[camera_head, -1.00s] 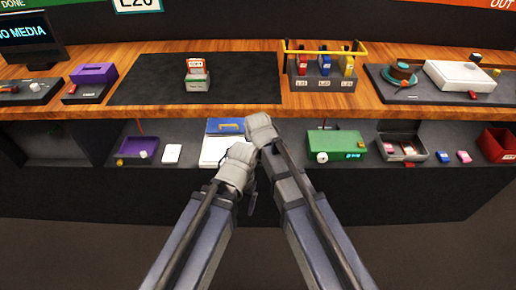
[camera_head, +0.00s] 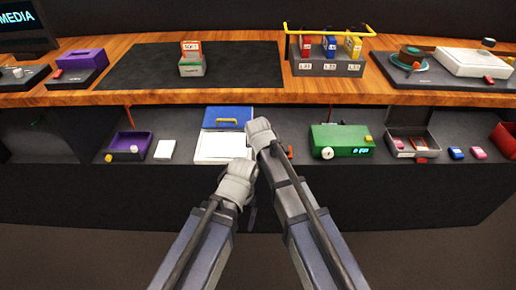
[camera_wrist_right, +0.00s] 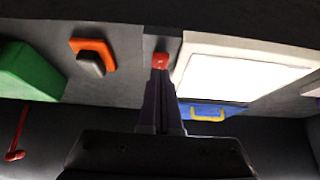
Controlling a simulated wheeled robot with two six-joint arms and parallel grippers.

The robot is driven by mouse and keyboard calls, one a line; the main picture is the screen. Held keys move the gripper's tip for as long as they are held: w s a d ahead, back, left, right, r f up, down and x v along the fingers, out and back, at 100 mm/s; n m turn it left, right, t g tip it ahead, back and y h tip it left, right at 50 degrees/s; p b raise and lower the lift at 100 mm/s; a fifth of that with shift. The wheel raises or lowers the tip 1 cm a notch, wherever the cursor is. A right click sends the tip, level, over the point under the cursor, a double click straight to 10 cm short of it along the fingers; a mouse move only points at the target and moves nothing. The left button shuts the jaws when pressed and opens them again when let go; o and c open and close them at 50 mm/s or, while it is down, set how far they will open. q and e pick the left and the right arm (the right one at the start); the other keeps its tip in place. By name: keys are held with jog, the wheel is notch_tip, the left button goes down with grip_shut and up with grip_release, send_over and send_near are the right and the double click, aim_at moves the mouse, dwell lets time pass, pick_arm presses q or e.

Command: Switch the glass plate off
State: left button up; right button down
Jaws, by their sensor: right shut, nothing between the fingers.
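The glass plate (camera_head: 222,147) is a bright white panel on the lower shelf, partly behind my grippers in the head view. In the right wrist view the plate (camera_wrist_right: 250,70) looks bright, with a pale frame. A small red button or switch (camera_wrist_right: 160,61) sits on a grey strip beside it. My right gripper (camera_wrist_right: 160,75) is shut and empty, its tips at or just short of the red part; I cannot tell whether they touch. In the head view my right gripper (camera_head: 262,134) is right of the plate. My left gripper (camera_head: 236,182) is in front, its fingers unclear.
A blue panel with a yellow handle (camera_head: 227,116) stands behind the plate. An orange part with a grey block (camera_wrist_right: 92,55) and a green box (camera_head: 341,139) lie to the plate's right in the head view. A purple tray (camera_head: 130,143) and white block (camera_head: 164,150) are left. The counter (camera_head: 150,98) overhangs the shelf.

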jog(key=shift+s+f, duration=0.15)
jog(key=shift+f, duration=0.25)
jog(key=shift+s+f+t+b, duration=0.3)
jog(key=shift+f+t+b, duration=0.25)
jog(key=shift+b, duration=0.65)
jog(key=shift+w+r, duration=0.1)
jog(key=shift+r, duration=0.1)
jog(key=shift+w, duration=0.15)
jog(key=shift+w+r+p, duration=0.3)
jog(key=shift+w+p, duration=0.05)
jog(key=shift+w, duration=0.3)
